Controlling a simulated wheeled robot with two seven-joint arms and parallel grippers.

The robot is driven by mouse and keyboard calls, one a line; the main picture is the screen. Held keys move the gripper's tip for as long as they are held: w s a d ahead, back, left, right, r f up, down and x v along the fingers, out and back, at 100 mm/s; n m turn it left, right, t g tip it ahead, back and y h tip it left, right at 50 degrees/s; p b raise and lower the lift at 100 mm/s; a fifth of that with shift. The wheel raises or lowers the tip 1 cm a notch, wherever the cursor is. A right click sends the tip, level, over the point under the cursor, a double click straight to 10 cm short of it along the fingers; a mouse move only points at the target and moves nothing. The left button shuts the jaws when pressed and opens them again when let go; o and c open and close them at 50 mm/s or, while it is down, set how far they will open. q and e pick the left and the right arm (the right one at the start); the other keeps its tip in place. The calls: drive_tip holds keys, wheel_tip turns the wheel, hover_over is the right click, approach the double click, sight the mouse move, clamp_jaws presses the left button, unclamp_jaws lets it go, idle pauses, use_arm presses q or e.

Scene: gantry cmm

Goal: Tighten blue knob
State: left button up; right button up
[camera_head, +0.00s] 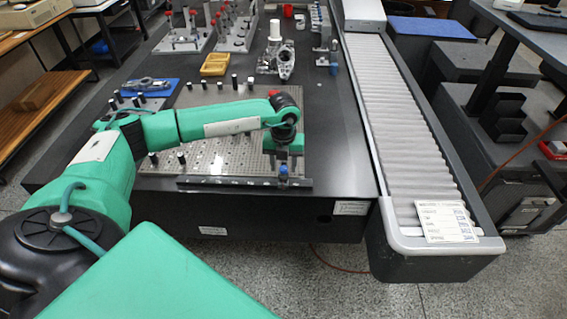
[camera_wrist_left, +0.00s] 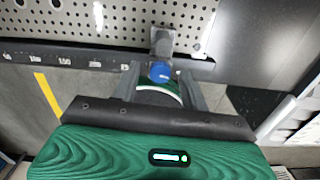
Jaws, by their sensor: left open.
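The blue knob (camera_head: 283,169) sits on a small metal block at the front edge of the perforated fixture plate (camera_head: 226,160), near its right end. In the left wrist view the knob (camera_wrist_left: 160,71) shows between the two fingers, near their tips, below a grey metal bracket (camera_wrist_left: 162,42). My left gripper (camera_wrist_left: 163,75) is open, with a finger on each side of the knob. Whether the fingers touch it cannot be told. In the head view my left arm reaches over the plate, and its wrist hides part of the gripper. My right gripper is not in view.
A dark bar (camera_head: 215,182) with number labels runs along the plate's front edge. Several short pins stand on the plate. A yellow tray (camera_head: 215,64), a blue mat (camera_head: 160,87) and metal castings (camera_head: 277,62) lie behind. A roller conveyor (camera_head: 400,110) runs along the right side.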

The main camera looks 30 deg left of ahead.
use_arm(q)
drive_tip(key=shift+c, duration=0.3)
clamp_jaws()
drive_tip(key=shift+m, duration=0.3)
drive_tip(key=shift+m+b, duration=0.35)
drive_tip(key=shift+m, duration=0.05)
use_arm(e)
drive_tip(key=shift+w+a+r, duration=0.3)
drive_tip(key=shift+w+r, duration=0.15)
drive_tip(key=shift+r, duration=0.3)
use_arm(q)
drive_tip(key=shift+o, duration=0.3)
unclamp_jaws()
